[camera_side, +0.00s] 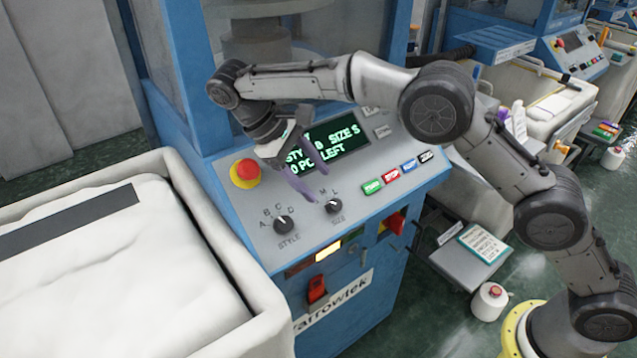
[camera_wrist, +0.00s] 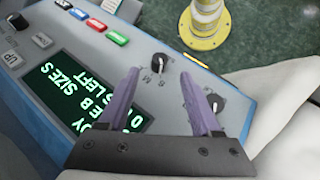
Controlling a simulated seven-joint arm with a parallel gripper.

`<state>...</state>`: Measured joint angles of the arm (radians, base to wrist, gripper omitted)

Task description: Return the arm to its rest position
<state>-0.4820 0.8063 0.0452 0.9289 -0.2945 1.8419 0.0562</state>
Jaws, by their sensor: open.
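My gripper (camera_side: 318,180) has two purple fingers and hangs over the knitting machine's control panel (camera_side: 264,221), in front of the green-lit display (camera_side: 345,137). It is open with nothing between the fingers. In the wrist view my gripper (camera_wrist: 165,85) points at the panel, with the size knob (camera_wrist: 161,61) beyond and between the fingertips and the style knob (camera_wrist: 216,103) beside the right finger. In the side view the size knob (camera_side: 333,206) is just below the fingertips and the style knob (camera_side: 284,225) is lower left. I cannot tell whether the fingers touch the panel.
A red emergency button (camera_side: 246,172) on a yellow base stands left of my gripper. Colored push buttons (camera_side: 392,174) line the panel's right. A white-filled bin (camera_side: 110,270) is at left. A small shelf with a card (camera_side: 484,243) and a yarn cone (camera_side: 488,302) are at right.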

